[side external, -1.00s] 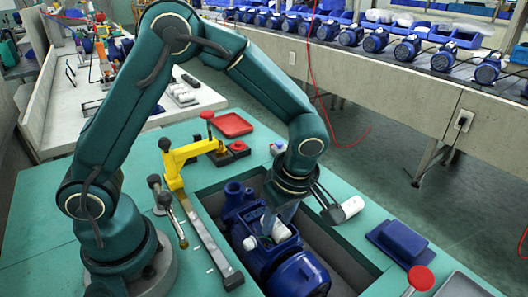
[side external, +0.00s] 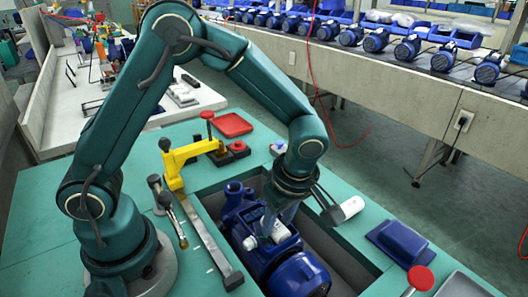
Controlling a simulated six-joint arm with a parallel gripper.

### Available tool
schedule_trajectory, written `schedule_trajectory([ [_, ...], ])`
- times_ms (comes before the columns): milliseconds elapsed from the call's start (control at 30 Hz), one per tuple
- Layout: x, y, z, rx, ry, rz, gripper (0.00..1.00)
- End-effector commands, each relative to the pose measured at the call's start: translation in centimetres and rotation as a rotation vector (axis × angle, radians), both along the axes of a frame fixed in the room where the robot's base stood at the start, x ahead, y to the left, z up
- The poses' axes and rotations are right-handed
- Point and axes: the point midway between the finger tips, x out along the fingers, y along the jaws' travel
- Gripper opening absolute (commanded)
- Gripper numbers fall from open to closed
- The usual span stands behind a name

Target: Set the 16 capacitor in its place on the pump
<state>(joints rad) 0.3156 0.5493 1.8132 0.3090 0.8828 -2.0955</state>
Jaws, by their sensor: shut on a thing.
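The blue pump (side external: 298,276) lies in a recess in the green bench. My gripper (side external: 279,222) points down over the middle of the pump. It is shut on a white capacitor (side external: 281,232), which is low at the pump's top opening and partly covered by the fingers. Whether it is fully seated cannot be told. A smaller white part (side external: 250,243) shows on the pump just left of it. Another white cylinder (side external: 351,207) lies on the bench right of the recess, beside two dark prongs. No number can be read on either cylinder.
A yellow clamp (side external: 180,160) and a long metal bar (side external: 212,245) stand left of the recess. A red tray (side external: 233,125) lies behind.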

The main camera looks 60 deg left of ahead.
Motion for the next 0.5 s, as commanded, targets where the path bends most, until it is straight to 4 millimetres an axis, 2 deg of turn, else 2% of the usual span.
schedule_trajectory([
  [233, 0.01, 0.0, 0.03, 0.0, 0.0, 0.0, 0.01],
  [267, 0.01, 0.0, 0.03, 0.0, 0.0, 0.0, 0.52],
  [300, 0.01, 0.0, 0.03, 0.0, 0.0, 0.0, 0.68],
  [333, 0.02, 0.01, 0.03, 0.0, -0.001, 0.0, 0.76],
  [500, 0.15, 0.0, 0.04, -0.001, -0.005, -0.001, 0.76],
])
